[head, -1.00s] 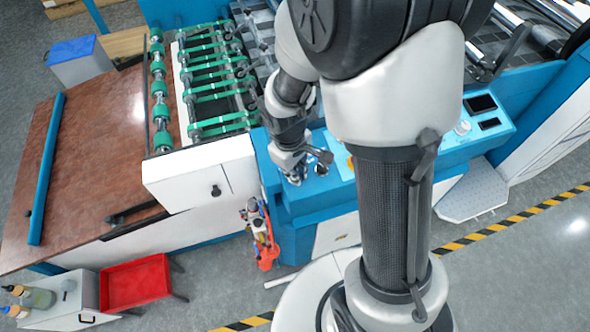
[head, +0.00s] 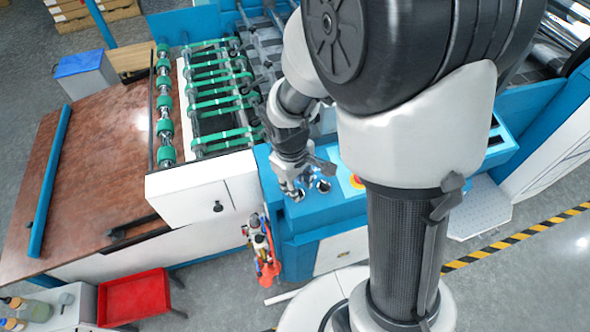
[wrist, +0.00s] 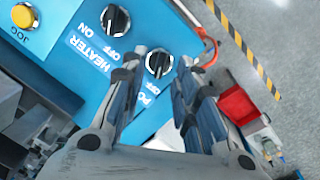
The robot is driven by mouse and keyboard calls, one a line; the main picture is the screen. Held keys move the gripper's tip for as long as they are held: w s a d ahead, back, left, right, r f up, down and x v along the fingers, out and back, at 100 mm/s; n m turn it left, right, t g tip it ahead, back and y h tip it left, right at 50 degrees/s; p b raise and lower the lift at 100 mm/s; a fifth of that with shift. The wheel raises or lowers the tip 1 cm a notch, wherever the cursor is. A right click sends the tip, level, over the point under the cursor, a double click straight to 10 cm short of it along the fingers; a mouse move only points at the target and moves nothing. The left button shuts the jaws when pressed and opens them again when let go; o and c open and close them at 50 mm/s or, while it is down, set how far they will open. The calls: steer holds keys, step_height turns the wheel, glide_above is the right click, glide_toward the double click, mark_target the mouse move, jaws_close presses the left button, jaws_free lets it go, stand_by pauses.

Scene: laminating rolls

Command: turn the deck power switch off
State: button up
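The deck power switch (wrist: 159,63) is a round black knob with a pale pointer on the blue panel in the wrist view. My gripper (wrist: 160,72) is open, with one finger on each side of this knob in the picture. I cannot tell whether they touch it. In the head view my gripper (head: 302,190) is low over the blue control panel (head: 338,205), and the knobs there are partly hidden.
A similar heater knob (wrist: 115,19) with ON and OFF marks sits beside the switch, and a yellow JOG button (wrist: 23,16) lies further left. In the head view, a white box front (head: 205,193) and green-banded rollers (head: 222,95) stand left of the panel.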

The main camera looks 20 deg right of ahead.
step_height(320, 180, up, 10)
steer(key=a, duration=0.1)
steer(key=shift+s+f, duration=0.2)
steer(key=shift+s, duration=0.05)
steer(key=s+d+r+m+t+y, duration=0.1)
steer(key=s+r+m+t, duration=0.3)
steer(key=s+r, duration=0.6)
steer(key=s+m, duration=0.2)
steer(key=s, duration=0.2)
steer(key=shift+s+d+r, duration=0.25)
steer(key=shift+s+r, duration=0.05)
